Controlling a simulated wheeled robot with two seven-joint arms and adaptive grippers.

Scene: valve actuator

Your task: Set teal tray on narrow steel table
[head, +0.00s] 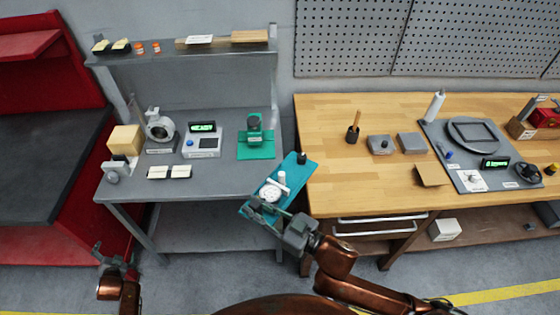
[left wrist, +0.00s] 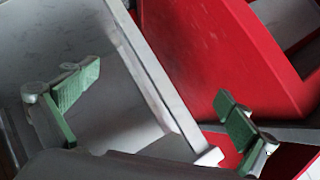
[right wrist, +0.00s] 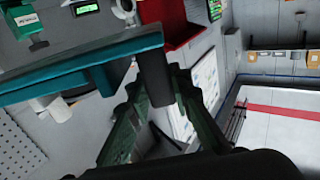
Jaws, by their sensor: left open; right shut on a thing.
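The teal tray (head: 295,174) is held in the air in the gap between the narrow steel table (head: 215,178) and the wooden bench. It carries a white round part, a small white cylinder and a black knob. My right gripper (head: 262,207) is shut on the tray's near end; in the right wrist view the tray (right wrist: 90,66) runs off to the left, with a dark cylindrical piece between the fingers (right wrist: 160,110). My left gripper (head: 115,262) is open and empty, low at the left, below the steel table's front; its green-padded fingers (left wrist: 150,110) show apart.
The steel table holds a green fixture on a green mat (head: 256,150), a READY display box (head: 203,142), a grey ring part (head: 159,126) and white blocks. Its front right top is clear. The wooden bench (head: 330,180) stands right, a red cabinet (head: 80,215) left.

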